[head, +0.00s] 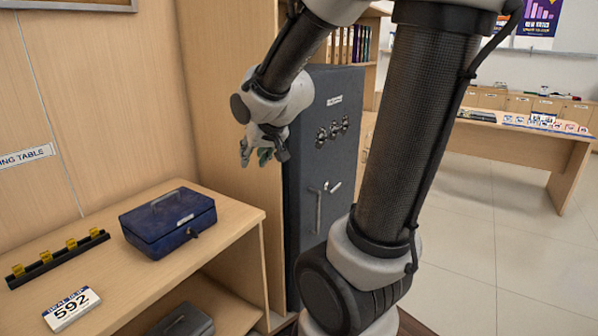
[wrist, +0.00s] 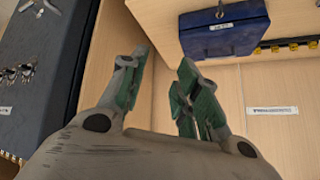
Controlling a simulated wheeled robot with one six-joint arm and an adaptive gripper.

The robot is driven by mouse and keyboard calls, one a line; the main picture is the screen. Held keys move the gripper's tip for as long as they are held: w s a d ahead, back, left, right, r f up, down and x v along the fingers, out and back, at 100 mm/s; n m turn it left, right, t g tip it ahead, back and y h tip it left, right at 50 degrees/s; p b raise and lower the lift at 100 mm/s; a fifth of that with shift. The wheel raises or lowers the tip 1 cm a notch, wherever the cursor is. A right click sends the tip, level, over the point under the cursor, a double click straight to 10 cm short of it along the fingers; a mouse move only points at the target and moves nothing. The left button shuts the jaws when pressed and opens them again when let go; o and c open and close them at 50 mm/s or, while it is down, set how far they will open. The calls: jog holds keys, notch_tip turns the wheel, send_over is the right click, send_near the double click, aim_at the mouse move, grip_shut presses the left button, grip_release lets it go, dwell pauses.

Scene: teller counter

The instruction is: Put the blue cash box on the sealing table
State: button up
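The blue cash box (head: 168,220) sits closed on the top of the wooden table (head: 240,217) at the left, with a handle and a pale label on its lid. A wall sign ending in "NG TABLE" (head: 27,156) hangs above this table. The box also shows at the top of the wrist view (wrist: 222,42).
A black strip with yellow clips (head: 58,257) and a "592" card (head: 72,308) lie left of the box. A grey box (head: 182,320) is on the shelf below. A dark safe (head: 325,170) stands to the right. A desk (head: 520,140) is farther back across open floor.

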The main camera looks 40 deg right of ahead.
jog(key=s+a+r+n+g, duration=0.1)
jog(key=s+g, duration=0.1)
jog(key=s, duration=0.8)
jog(key=s+a+r+n+g, duration=0.1)
jog(key=s+r+n+g, duration=0.1)
jog(key=s, duration=0.8)
jog(key=shift+s+n+y, duration=0.15)
jog(key=shift+n+y, duration=0.15)
jog(key=shift+d, duration=0.1)
jog(key=shift+c, duration=0.4)
